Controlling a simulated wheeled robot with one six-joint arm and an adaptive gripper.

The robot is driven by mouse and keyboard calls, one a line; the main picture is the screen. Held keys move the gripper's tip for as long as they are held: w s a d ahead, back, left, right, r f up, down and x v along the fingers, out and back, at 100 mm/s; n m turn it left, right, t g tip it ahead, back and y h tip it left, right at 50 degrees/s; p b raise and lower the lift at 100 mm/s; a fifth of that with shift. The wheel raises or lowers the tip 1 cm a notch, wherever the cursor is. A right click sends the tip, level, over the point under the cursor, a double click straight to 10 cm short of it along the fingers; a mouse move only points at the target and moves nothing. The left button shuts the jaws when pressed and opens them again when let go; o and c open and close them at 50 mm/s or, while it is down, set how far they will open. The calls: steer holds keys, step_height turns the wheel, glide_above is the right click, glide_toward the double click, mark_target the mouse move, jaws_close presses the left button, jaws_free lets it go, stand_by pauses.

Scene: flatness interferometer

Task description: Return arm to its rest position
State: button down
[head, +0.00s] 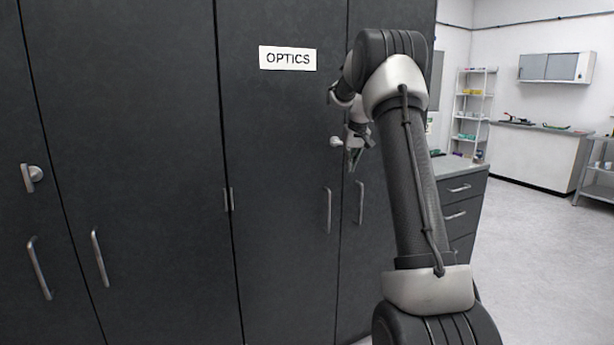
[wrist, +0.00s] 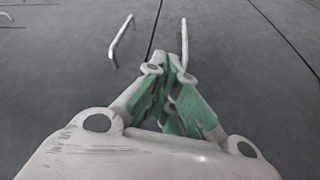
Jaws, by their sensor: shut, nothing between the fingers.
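My gripper (head: 353,160) hangs at the end of my raised arm, in front of the dark cabinet doors and partly hidden behind my arm in the head view. In the wrist view my gripper (wrist: 163,75) is shut and empty, its green-padded fingers close together at the tips. The fingers point toward the dark cabinet front, near two metal bar handles. The left handle (wrist: 122,40) and the right handle (wrist: 184,45) stand on either side of a door seam. I cannot tell how far the fingertips are from the doors.
The dark cabinet (head: 285,120) fills the left and middle, with an OPTICS label (head: 288,58) and closed doors. A drawer unit (head: 462,205) stands right of my arm. Open floor (head: 545,260) lies at the right, with a shelf rack (head: 470,105) and a counter (head: 535,155) farther back.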

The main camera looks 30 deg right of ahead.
steer(key=s+a+f+g, duration=0.1)
steer(key=s+a+f, duration=0.1)
steer(key=s+f, duration=0.3)
steer(key=s+a+r+n, duration=0.1)
steer(key=s+a+r, duration=0.1)
steer(key=s+a, duration=0.5)
steer(key=s+a+r+n+t, duration=0.1)
steer(key=s+a, duration=0.6)
steer(key=s, duration=1.1)
steer(key=s+a+r+y, duration=0.1)
steer(key=s+a+r, duration=0.2)
steer(key=s+a, duration=0.5)
steer(key=s, duration=0.5)
steer(key=shift+r+n, duration=0.35)
steer(key=shift+n, duration=0.05)
steer(key=c, duration=2.2)
jaws_free()
